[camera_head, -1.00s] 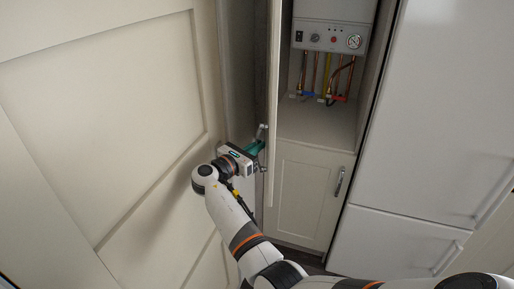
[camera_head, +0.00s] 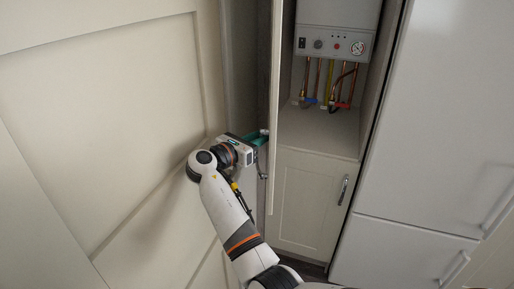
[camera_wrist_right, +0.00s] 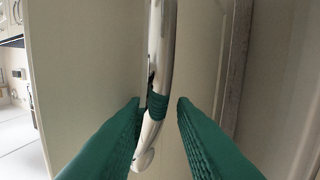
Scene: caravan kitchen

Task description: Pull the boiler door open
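The boiler door (camera_head: 275,90) is a tall cream panel standing wide open, seen nearly edge-on in the head view. The boiler (camera_head: 330,42) shows in the open compartment to its right. My right gripper (camera_head: 262,137) is at the door's left side, by its handle. In the right wrist view, the curved metal door handle (camera_wrist_right: 160,65) runs between the two green fingers of my right gripper (camera_wrist_right: 160,101). The fingers are apart, with a gap on each side of the handle, so it is not clamped. My left gripper is not in view.
A lower cupboard door (camera_head: 306,205) is shut below the compartment. A white fridge (camera_head: 440,120) stands at the right. A large cream panelled surface (camera_head: 100,110) fills the left, close to my right arm. Little room shows between that surface and the open door.

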